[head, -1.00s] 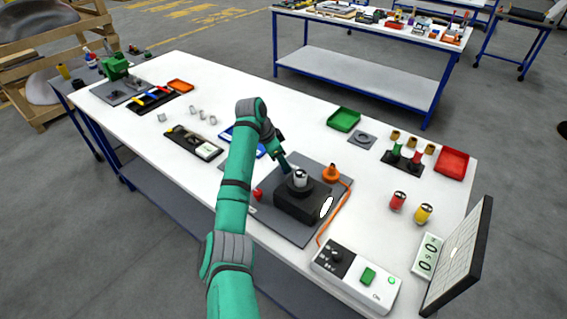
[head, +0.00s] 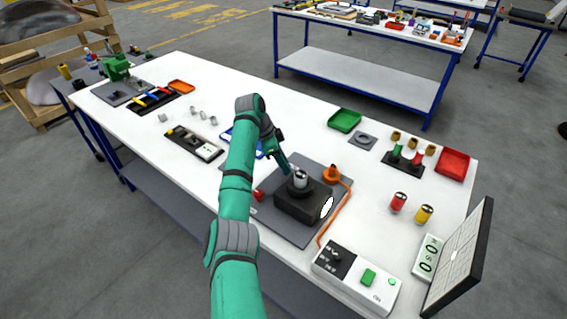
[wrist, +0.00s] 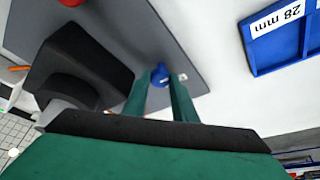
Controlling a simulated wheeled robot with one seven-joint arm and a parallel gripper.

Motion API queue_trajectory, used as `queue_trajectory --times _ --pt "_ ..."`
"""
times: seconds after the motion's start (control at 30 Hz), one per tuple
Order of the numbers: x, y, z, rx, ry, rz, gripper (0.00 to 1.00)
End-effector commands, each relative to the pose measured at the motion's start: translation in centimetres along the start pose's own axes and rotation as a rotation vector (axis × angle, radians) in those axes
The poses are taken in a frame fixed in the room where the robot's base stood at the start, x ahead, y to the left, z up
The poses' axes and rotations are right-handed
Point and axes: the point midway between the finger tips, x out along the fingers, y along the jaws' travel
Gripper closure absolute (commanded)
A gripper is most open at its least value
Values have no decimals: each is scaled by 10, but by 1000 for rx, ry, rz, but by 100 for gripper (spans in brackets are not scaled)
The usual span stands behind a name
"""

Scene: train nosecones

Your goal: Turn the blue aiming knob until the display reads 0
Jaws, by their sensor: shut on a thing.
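The blue knob (wrist: 159,76) shows between my fingertips in the wrist view, beside the black block. My gripper (wrist: 161,88) is shut on it, with one finger on each side. In the head view my gripper (head: 286,165) reaches down behind the black block (head: 303,205), and the knob is hidden there. The block carries a silver cylinder (head: 301,179) and stands on a grey mat. The display (head: 428,258) is a pale panel at the right, beside a tilted screen with a grid (head: 460,255). Its characters are sideways and too small to read surely.
A white control box (head: 357,275) with a green button stands at the front right. An orange cable (head: 335,213) runs from an orange piece beside the block. Red and yellow cylinders (head: 411,207) stand to the right. A blue tray (wrist: 285,35) lies near my gripper.

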Motion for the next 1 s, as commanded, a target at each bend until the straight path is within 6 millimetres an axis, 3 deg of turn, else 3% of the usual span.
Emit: queue_trajectory --times 0.03,0.1,0.47,1.0 --pt "-1 -1 1 -1 -1 -2 68" --pt "-1 -1 1 -1 -1 -2 58" --pt "-6 -1 0 -1 0 -3 58" --pt "-94 -1 1 -2 0 -4 58"
